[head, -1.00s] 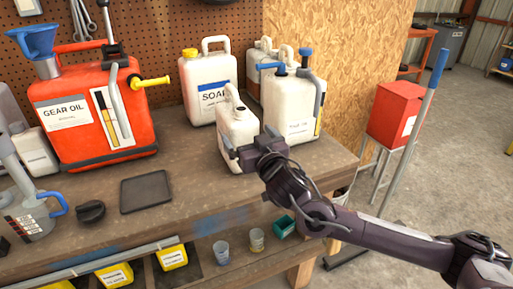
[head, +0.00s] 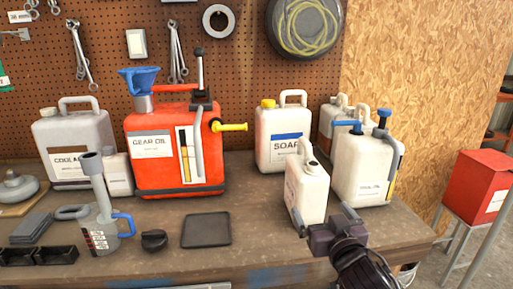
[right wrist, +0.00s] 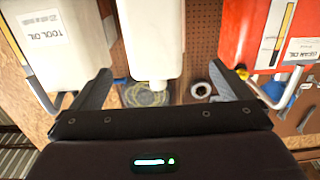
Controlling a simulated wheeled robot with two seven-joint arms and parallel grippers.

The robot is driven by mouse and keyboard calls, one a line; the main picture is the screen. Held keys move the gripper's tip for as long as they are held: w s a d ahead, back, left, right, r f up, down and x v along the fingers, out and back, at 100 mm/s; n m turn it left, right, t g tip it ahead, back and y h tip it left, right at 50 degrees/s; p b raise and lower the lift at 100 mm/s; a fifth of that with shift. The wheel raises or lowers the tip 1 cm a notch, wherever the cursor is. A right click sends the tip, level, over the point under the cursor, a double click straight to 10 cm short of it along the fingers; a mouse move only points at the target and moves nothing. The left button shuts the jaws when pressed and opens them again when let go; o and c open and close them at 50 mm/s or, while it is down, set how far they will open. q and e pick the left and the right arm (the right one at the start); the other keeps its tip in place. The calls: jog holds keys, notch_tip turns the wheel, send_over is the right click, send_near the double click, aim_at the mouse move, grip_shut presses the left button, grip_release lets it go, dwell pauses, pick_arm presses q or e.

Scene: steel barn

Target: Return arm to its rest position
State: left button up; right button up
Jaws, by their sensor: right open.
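My right gripper (head: 325,214) is at the bench's front right, its arm coming in from the bottom right. Its fingers are apart, in front of a small white jug (head: 307,187) that stands upright on the bench. In the head view one finger overlaps the jug's lower left edge; I cannot tell if it touches. In the right wrist view, which looks upside down, the open fingers (right wrist: 148,84) have a white jug (right wrist: 151,35) between and beyond them. My left gripper is not in view.
A dark flat tray (head: 206,230) lies left of the gripper. A red box (head: 482,186) stands on the right.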

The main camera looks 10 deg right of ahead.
jog(key=s+a+f+g, duration=0.4)
jog(key=s+f+g, duration=0.3)
jog(key=f, duration=0.4)
jog(key=s+d+f+n+g, duration=0.1)
jog(key=s+f+g, duration=0.4)
jog(key=s, duration=0.4)
jog(key=s+d+f+g, duration=0.2)
jog(key=s+f, duration=0.4)
jog(key=s, duration=0.3)
notch_tip(320, 180, down, 24)
jog(key=g+p, duration=0.1)
jog(key=p, duration=0.3)
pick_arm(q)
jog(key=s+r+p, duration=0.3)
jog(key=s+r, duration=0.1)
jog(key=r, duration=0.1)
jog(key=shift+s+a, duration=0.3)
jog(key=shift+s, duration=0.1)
pick_arm(e)
jog(key=s+d+f+n+g, duration=0.1)
jog(key=s+d+f, duration=0.2)
jog(key=s+f, duration=1.4)
jog(key=s, duration=0.4)
jog(key=shift+s+d+f+h, duration=0.15)
jog(key=shift+s+d+h, duration=0.05)
jog(key=shift+h, duration=0.1)
